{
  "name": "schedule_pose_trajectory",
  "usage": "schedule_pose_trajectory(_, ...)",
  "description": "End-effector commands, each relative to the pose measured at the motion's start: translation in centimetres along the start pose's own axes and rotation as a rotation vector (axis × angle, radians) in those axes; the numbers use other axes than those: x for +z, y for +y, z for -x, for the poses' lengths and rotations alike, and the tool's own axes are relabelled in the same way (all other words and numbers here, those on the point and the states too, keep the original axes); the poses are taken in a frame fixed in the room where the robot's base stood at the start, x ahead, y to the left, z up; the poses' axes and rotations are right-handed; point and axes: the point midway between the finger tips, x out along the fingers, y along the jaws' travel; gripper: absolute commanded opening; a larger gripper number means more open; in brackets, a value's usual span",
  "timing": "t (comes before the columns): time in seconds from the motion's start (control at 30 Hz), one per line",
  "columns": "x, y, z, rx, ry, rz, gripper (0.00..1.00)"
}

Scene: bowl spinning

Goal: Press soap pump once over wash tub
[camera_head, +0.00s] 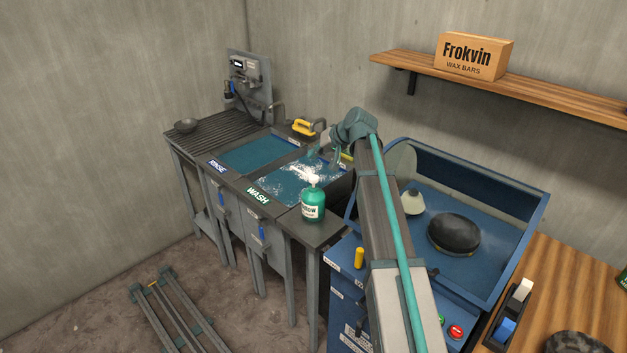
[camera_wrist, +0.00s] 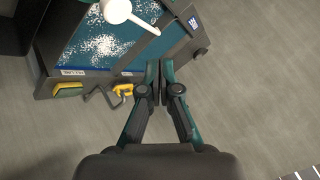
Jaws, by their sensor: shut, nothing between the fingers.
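The green soap bottle (camera_head: 312,206) stands upright on the grey station's front right corner, beside the wash tub. Its white pump head (camera_head: 314,181) is on top; the white pump head also shows in the wrist view (camera_wrist: 117,10), with its spout reaching right. The wash tub (camera_head: 272,197) holds blue water with white foam; foamy water also shows in the wrist view (camera_wrist: 99,46). My gripper (camera_wrist: 157,75) has its fingers together and empty. It is apart from the pump, toward the back of the wash tub. In the head view my arm partly hides this area.
The rinse tub (camera_head: 255,157) is left of the wash tub. Yellow-handled tools (camera_head: 304,127) lie at the tubs' back edge. A blue cabinet basin (camera_head: 470,205) with a dark bowl (camera_head: 454,234) is at right. A shelf (camera_head: 560,90) with a wax box (camera_head: 474,55) hangs above.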

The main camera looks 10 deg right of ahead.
Motion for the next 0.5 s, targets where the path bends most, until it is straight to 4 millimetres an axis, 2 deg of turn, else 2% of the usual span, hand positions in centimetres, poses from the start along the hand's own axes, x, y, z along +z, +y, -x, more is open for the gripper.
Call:
schedule_pose_trajectory(0.23, 1.9, 1.9, -2.5, 0.0, 0.0, -0.001, 0.0)
schedule_pose_trajectory(0.5, 2.8, 2.8, -3.8, 0.0, 0.0, 0.0, 0.0)
